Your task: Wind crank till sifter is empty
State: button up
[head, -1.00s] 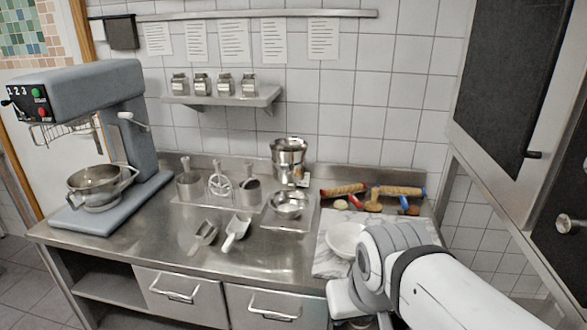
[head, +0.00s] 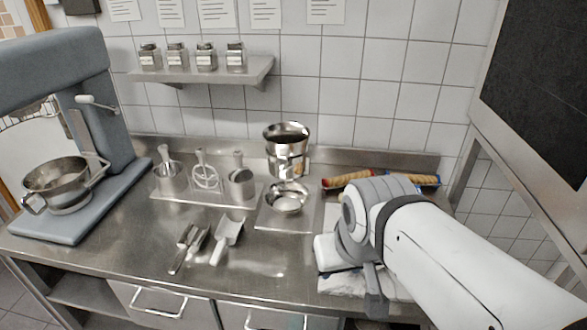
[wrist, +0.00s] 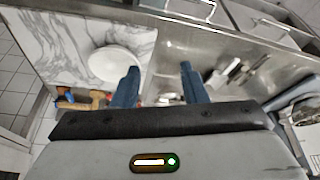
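The sifter (head: 287,160) is a shiny metal cylinder with an open, dark-looking top, standing upright at the back of the counter in the head view. A shallow metal bowl (head: 286,198) sits on a tray just in front of it. I cannot make out the crank or how much is inside the sifter. My gripper (wrist: 161,84) shows two blue fingers apart with nothing held between them in the wrist view. In the head view my arm covers the counter right of the sifter, and the fingers cannot be made out.
A rack of utensils (head: 205,180) stands left of the sifter, and a mixer (head: 60,130) is far left. Rolling pins (head: 347,179) lie behind my arm. A white bowl (wrist: 115,65) sits on a marble board (wrist: 60,40).

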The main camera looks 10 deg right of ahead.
aim_at(298, 173)
jog(key=shift+w+d+f, duration=0.15)
jog(key=shift+d+f, duration=0.05)
jog(key=shift+f, duration=0.05)
jog(key=w+d+f+n+t+h+b, duration=0.35)
jog(key=w+d+n+h+b, duration=0.6)
jog(key=w+n, duration=0.4)
jog(key=w+a+f+n+t+y+b, duration=0.1)
jog(key=w+a+n+t+y+b, duration=0.1)
jog(key=w+a+n+t+b, duration=0.5)
jog(key=w+a+f+n+t+y, duration=0.1)
jog(key=w+a+n+t+y, duration=0.15)
jog(key=w+a+n, duration=0.6)
jog(key=shift+w+d+f+n+h+p, duration=0.15)
jog(key=shift+w+d+n, duration=0.4)
jog(key=shift+w+d, duration=0.55)
jog(key=shift+w+d+n+h+p, duration=0.1)
jog(key=shift+w+d+n+p, duration=0.35)
jog(key=shift+w, duration=1)
jog(key=shift+w+d+f+n+h+p, duration=0.1)
jog(key=shift+w+d+n, duration=0.6)
jog(key=shift+w+d, duration=0.45)
jog(key=shift+w+a, duration=0.1)
jog(key=shift+a, duration=0.05)
